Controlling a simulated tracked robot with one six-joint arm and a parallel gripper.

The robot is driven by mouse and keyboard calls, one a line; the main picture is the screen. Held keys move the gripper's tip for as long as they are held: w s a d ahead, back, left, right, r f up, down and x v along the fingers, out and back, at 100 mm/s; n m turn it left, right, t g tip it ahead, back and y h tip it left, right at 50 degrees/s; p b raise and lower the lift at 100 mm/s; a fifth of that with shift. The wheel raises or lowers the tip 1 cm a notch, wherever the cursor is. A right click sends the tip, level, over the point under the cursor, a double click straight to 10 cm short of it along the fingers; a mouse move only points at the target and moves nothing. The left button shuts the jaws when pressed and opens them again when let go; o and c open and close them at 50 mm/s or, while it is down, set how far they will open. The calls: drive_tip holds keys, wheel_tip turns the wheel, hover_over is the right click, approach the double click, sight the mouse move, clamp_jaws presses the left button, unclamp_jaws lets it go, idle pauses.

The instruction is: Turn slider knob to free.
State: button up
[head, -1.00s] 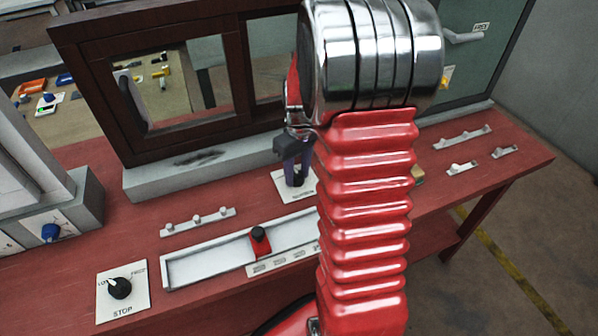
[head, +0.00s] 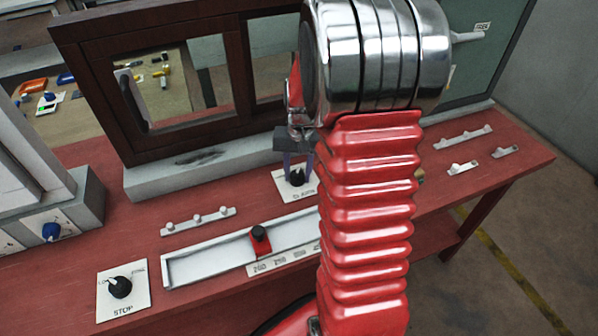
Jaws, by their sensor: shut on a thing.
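The slider knob (head: 297,179) is a small black knob on a white label plate (head: 284,187), at the middle of the red bench behind the long slider rail. The plate's lettering is too small to read surely. My gripper (head: 298,169) points down from above, its two purple fingers on the left and right of the knob. It is shut on the knob. My red arm hides the right edge of the plate, and the knob's pointer direction cannot be made out.
A white slider rail (head: 205,262) with a red, black-topped slider (head: 260,240) lies in front. A STOP knob (head: 120,287) is at front left. A dark-framed window (head: 105,100) stands behind. Small white handles (head: 463,137) lie at right.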

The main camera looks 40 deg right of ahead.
sight(300, 174)
drive_tip(key=shift+w+d, duration=0.1)
idle(0.3)
drive_tip(key=o, duration=1.1)
drive_tip(key=shift+c, duration=0.2)
drive_tip(key=shift+r, duration=0.15)
wheel_tip(300, 174, up, 14)
drive_tip(key=shift+s+d+f, duration=0.2)
drive_tip(key=shift+s+f, duration=0.05)
drive_tip(key=s+a+r+n+t, duration=0.2)
drive_tip(key=s+a+n, duration=0.2)
drive_tip(key=s+a, duration=0.3)
drive_tip(key=s+a+r+n+t, duration=0.3)
drive_tip(key=s+a, duration=0.4)
drive_tip(key=a, duration=0.8)
drive_tip(key=shift+s+r+n, duration=0.15)
drive_tip(key=shift+s+n, duration=0.2)
drive_tip(key=shift+n, duration=0.15)
